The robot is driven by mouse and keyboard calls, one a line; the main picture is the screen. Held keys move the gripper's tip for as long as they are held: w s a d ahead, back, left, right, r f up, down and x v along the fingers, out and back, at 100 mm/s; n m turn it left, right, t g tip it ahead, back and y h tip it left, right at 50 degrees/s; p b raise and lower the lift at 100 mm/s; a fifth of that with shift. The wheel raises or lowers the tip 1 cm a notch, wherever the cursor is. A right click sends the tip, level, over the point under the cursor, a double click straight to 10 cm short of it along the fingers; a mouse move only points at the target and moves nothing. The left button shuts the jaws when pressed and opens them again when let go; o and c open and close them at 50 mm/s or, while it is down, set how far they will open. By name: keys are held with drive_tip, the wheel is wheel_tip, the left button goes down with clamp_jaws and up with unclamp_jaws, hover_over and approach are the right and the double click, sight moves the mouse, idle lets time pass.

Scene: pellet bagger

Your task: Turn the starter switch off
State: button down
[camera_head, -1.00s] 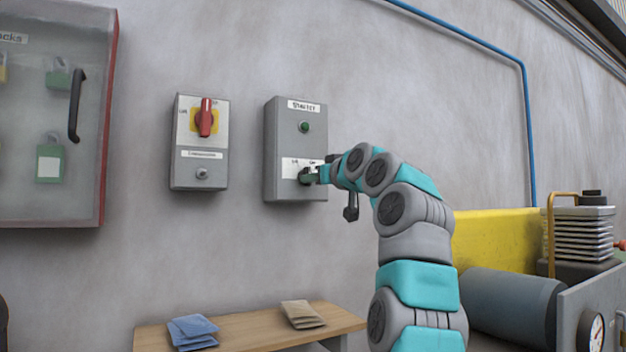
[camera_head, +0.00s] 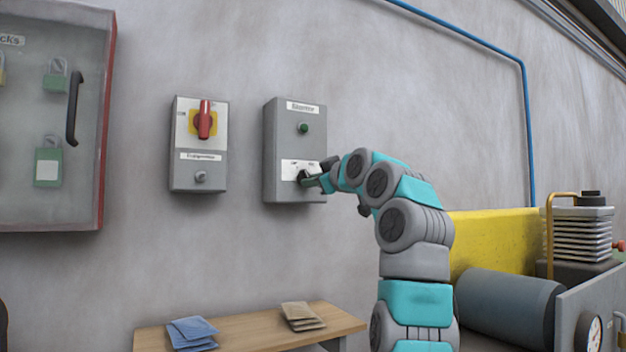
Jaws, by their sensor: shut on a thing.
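The starter box (camera_head: 283,150) is a grey box on the wall with a label at its top and a dark green round lamp or button (camera_head: 303,128) below the label. Low on its front is a white plate (camera_head: 290,168) with the black starter switch (camera_head: 302,177). My gripper (camera_head: 308,179) reaches in from the right and is shut on the switch knob. The fingers partly hide the knob, and its exact pointing direction is hard to tell.
Left of the starter box is a grey isolator box (camera_head: 199,172) with a red handle (camera_head: 205,120) on yellow. A padlock cabinet (camera_head: 60,120) hangs further left. Below is a wooden bench (camera_head: 250,328) with blue cloths (camera_head: 192,332) and tan packets (camera_head: 301,316). Machinery stands at right.

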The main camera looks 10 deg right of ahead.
idle(0.5)
drive_tip(key=c, duration=0.9)
unclamp_jaws()
drive_tip(key=shift+o, duration=0.2)
drive_tip(key=b+v, duration=0.2)
drive_tip(key=v, duration=0.5)
drive_tip(key=shift+s, duration=0.35)
drive_tip(key=shift+d, duration=0.1)
